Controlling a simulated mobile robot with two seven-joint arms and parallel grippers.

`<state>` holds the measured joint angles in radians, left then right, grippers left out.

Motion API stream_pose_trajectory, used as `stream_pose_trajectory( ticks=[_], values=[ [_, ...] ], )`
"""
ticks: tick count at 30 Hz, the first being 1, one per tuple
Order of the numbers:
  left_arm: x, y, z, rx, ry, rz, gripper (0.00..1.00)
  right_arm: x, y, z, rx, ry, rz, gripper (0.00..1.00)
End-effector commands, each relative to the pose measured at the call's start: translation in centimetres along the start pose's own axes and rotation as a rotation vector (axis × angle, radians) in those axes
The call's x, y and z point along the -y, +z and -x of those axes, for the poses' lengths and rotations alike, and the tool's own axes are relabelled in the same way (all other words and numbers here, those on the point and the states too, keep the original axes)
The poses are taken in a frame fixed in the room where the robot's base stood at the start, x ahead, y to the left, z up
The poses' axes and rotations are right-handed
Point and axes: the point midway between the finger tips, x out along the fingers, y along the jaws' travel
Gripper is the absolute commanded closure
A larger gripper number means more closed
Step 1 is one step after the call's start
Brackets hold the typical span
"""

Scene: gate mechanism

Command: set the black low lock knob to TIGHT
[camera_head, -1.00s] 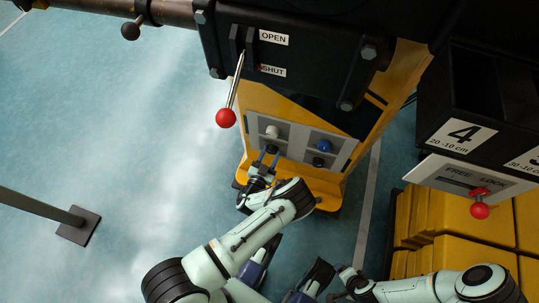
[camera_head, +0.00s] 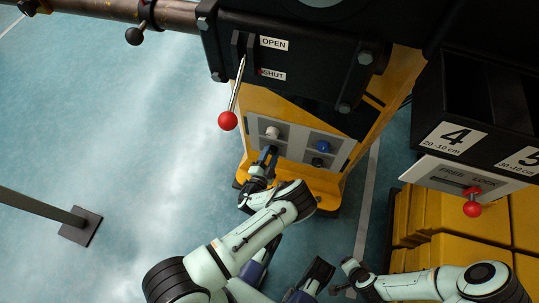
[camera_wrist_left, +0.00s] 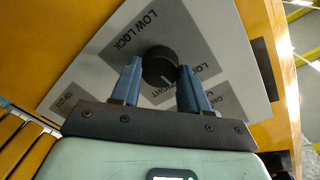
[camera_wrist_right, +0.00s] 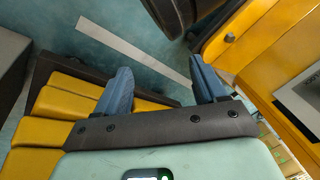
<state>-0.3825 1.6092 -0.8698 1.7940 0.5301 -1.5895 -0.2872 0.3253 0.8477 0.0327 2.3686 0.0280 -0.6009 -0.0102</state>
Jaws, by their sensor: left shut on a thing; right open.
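The black low lock knob (camera_wrist_left: 158,66) is on a grey panel under the words LOW LOCK. In the left wrist view it sits between the tips of my left gripper (camera_wrist_left: 158,76), which is shut on it. A short pale pointer line shows on the knob's lower edge. The label to its right is partly covered, with letters ending in GHT showing. In the head view my left gripper (camera_head: 268,153) reaches the panel's lower left and mostly hides the knob. My right gripper (camera_wrist_right: 157,78) is open and empty, above the floor.
The panel (camera_head: 294,143) also carries a white knob (camera_head: 272,132), a blue knob (camera_head: 323,146) and another dark knob (camera_head: 317,162). A red-balled lever (camera_head: 228,120) hangs close by on the left. A FREE LOCK plate (camera_head: 445,172) with a red knob (camera_head: 472,208) is at right.

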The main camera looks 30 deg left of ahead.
Motion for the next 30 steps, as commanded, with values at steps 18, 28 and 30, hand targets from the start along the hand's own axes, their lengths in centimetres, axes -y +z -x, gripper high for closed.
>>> stream_pose_trajectory(
  ticks=[18, 28, 30],
  values=[
    [-0.2, 0.1, 0.1, 0.040, 0.012, -0.581, 0.86, -0.5, 0.7, -0.5, 0.021, 0.008, -0.004, 0.29],
    [-0.2, 0.1, 0.1, 0.057, 0.015, -0.810, 0.86, -1.3, 1.6, -1.1, 0.050, 0.023, -0.012, 0.29],
    [-0.2, 0.1, 0.1, 0.060, 0.015, -0.842, 0.86, -1.4, 1.8, -1.2, 0.055, 0.025, -0.014, 0.29]
  ],
)
